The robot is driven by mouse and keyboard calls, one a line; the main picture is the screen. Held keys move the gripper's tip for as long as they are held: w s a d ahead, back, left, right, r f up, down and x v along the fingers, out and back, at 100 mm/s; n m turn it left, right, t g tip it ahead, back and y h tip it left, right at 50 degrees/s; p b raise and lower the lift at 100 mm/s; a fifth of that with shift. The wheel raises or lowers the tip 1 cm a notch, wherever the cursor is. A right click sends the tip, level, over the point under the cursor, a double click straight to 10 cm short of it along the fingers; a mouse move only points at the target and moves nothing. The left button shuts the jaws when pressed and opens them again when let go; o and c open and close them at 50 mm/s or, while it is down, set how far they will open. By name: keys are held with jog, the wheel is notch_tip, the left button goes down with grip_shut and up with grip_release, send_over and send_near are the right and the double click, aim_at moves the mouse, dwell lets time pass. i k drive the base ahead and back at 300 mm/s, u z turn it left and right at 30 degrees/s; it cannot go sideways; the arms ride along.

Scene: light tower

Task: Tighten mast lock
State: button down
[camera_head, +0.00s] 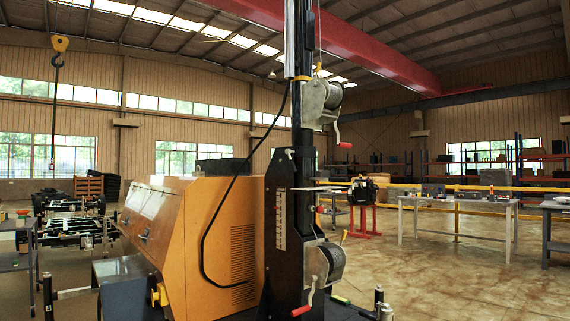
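The black mast (301,150) of the light tower stands upright in the middle of the view, in front of the orange housing (215,235). I cannot tell for sure which part is the mast lock. A small red-tipped knob (321,209) sticks out on the mast's right side. A thin pale bar (322,188) crosses the mast just above it. A small light-coloured fitting (290,153) sits on its upper left. My gripper is not in view.
An upper winch (322,102) and a lower winch (326,262) stick out right of the mast with red-handled cranks. A black cable hangs down left of it. A workbench (455,203) stands behind on the right. The floor (450,275) at right front is mostly clear.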

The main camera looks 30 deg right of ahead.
aim_at(287, 151)
jog(key=i, duration=1.3)
jog(key=z, duration=0.2)
jog(key=k, duration=0.95)
jog(key=z, duration=0.15)
jog(key=i, duration=0.65)
jog(key=u, duration=0.05)
